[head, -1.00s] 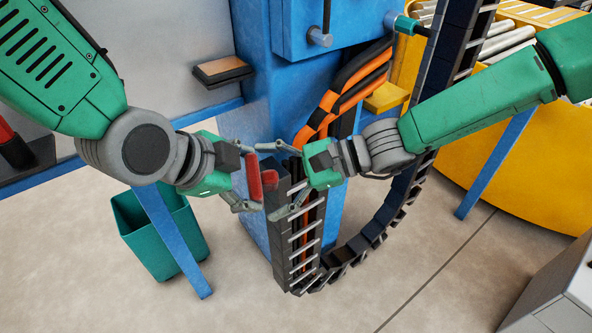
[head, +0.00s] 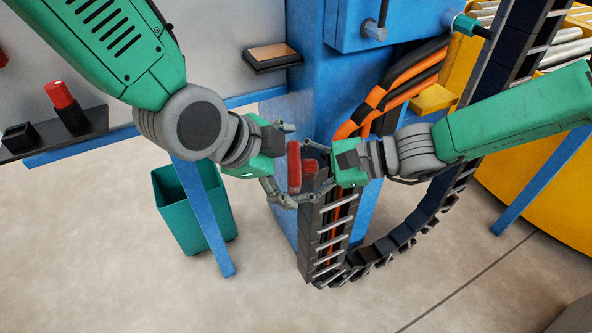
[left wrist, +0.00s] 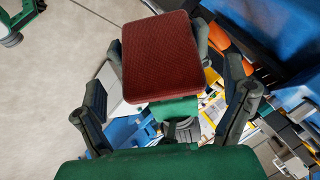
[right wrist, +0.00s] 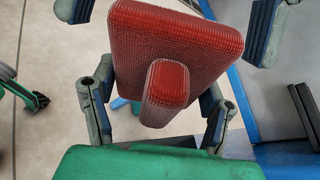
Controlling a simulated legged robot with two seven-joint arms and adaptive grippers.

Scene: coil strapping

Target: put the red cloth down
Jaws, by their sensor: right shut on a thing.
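The red cloth (head: 294,167) appears as a stiff red pad with a short grip block on one face, held off the floor between my two grippers. My right gripper (head: 318,172) is shut on the grip block; the right wrist view shows this block (right wrist: 166,88) in front of the wider pad (right wrist: 180,35). My left gripper (head: 287,165) has its fingers spread on the pad's other side. In the left wrist view the pad's flat face (left wrist: 160,55) fills the space ahead, between the spread fingers. Whether a left finger touches it cannot be told.
A black cable chain (head: 325,235) hangs just below the grippers, close to the blue machine (head: 340,90). A teal bin (head: 180,215) stands on the floor at left. A dark ledge (head: 95,125) holds a red-topped item (head: 60,95). A small tray (head: 272,57) is behind.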

